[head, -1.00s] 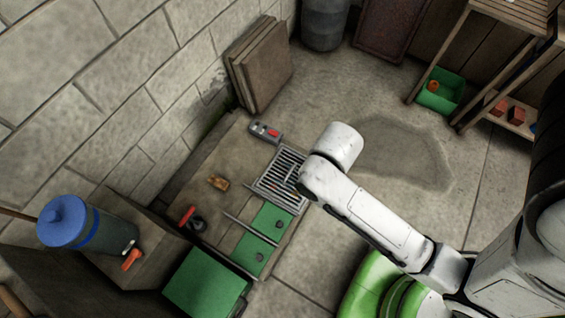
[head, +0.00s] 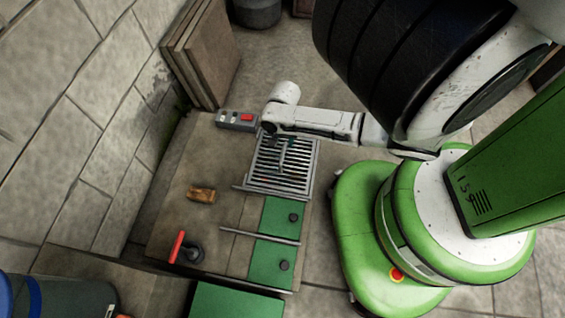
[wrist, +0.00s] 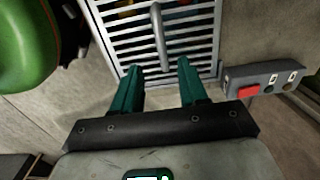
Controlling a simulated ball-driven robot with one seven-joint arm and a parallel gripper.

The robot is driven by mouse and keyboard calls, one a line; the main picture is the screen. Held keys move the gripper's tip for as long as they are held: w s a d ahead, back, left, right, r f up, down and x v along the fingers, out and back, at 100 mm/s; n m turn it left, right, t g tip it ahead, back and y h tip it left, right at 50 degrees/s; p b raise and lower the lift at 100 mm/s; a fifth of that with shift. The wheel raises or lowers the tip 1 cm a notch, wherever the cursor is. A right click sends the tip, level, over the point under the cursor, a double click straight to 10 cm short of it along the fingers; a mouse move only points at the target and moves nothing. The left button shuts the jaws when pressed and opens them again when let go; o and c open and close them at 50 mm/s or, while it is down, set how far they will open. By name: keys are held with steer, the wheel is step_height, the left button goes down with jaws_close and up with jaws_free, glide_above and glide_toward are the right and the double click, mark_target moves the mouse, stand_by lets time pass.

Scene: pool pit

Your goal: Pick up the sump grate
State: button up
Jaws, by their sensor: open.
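The sump grate (head: 288,180) is a light metal grid with a raised bar handle, lying flat at the upper right of the brown slab. In the wrist view the grate (wrist: 193,40) fills the top middle, its handle running up from between the fingers. My gripper (wrist: 159,66) is open, its two teal fingers apart on either side of the handle's near end. Whether the fingers are level with the handle, or touch the grate, I cannot tell. In the head view my gripper (head: 280,139) is small and partly hidden by my wrist, over the grate's far edge.
A grey box with a red button (head: 238,119) sits close to the grate's far left corner. Green panels (head: 279,216) with knobs lie nearer. A brown block (head: 201,194) and a red-handled tool (head: 178,247) lie left. Boards (head: 203,50) lean on the wall.

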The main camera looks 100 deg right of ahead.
mark_target(283, 153)
step_height(283, 153, down, 5)
steer(key=shift+f+b, duration=0.2)
steer(key=shift+b, duration=0.9)
step_height(283, 153, down, 5)
steer(key=b, duration=0.3)
steer(key=shift+w+f, duration=0.1)
steer(key=shift+f, duration=0.05)
jaws_close()
